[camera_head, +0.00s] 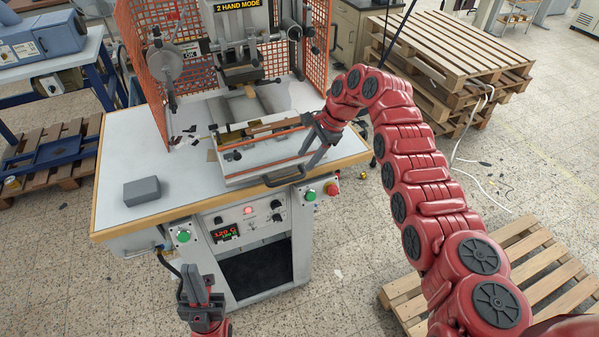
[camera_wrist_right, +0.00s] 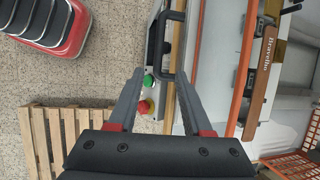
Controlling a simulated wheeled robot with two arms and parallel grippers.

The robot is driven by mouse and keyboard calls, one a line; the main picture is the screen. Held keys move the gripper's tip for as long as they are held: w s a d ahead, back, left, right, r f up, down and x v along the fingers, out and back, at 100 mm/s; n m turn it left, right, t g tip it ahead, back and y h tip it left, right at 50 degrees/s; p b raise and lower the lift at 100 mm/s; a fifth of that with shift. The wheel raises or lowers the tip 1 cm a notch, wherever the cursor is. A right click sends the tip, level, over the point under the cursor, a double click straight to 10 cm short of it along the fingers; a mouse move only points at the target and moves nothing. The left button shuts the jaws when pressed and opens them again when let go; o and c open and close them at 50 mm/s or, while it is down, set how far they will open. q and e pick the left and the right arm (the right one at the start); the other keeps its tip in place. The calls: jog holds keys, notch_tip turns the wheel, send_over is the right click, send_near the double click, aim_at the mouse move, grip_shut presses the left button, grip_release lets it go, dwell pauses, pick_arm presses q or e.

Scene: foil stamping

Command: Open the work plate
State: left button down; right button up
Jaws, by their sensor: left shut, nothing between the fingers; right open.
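The work plate (camera_head: 240,164) is a pale slab with orange strips, lying on the machine's table under the press head. It shows on the right in the right wrist view (camera_wrist_right: 213,50). Its black bar handle (camera_head: 285,178) sticks out at the front, and shows ahead of the fingertips in the wrist view (camera_wrist_right: 161,46). My right gripper (camera_head: 311,157) is open and empty, above the plate's right end near the handle; whether a finger touches it is unclear. My left gripper (camera_head: 197,273) is shut and empty, low in front of the table's left part.
Green and red buttons (camera_head: 333,188) sit on the front panel below the handle. A grey block (camera_head: 142,191) lies on the table's left. An orange mesh guard (camera_head: 150,60) flanks the press. Pallets (camera_head: 455,60) stand behind on the right.

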jog(key=b+v, duration=0.2)
jog(key=v, duration=0.8)
jog(key=shift+b, duration=0.4)
jog(key=shift+s, duration=0.1)
